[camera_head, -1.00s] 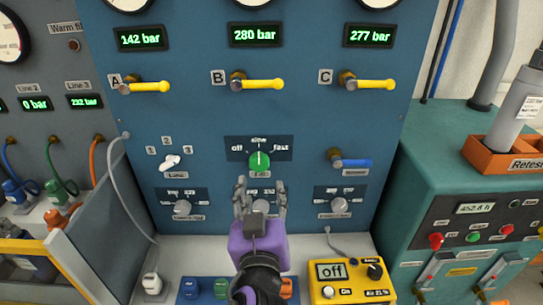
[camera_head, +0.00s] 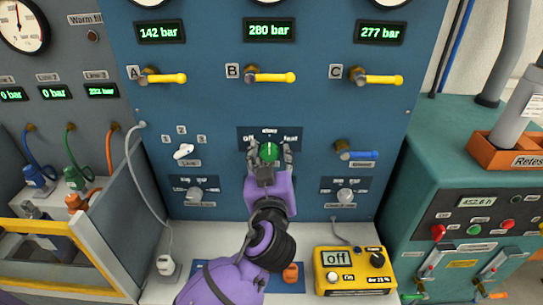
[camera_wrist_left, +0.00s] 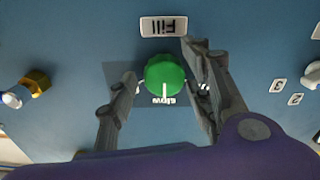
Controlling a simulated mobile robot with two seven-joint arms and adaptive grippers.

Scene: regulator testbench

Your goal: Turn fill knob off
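The green fill knob (camera_head: 269,151) sits on the blue panel under an off–slow–fast scale. Its white pointer line points up toward slow. In the left wrist view, where the scale is upside down, the knob (camera_wrist_left: 165,75) shows its white line at the word slow. My left gripper (camera_head: 269,156) is open, with one finger on either side of the knob. In the wrist view its fingers (camera_wrist_left: 161,72) flank the knob, with gaps visible on both sides; contact is not seen. The Fill label (camera_wrist_left: 164,26) shows beyond the knob. My right gripper is not in view.
A white line selector (camera_head: 183,151) is left of the knob and a blue valve handle (camera_head: 357,155) right. Yellow handles (camera_head: 270,77) stick out above. Grey knobs (camera_head: 345,196) sit below. A yellow box (camera_head: 353,271) reading off stands on the ledge.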

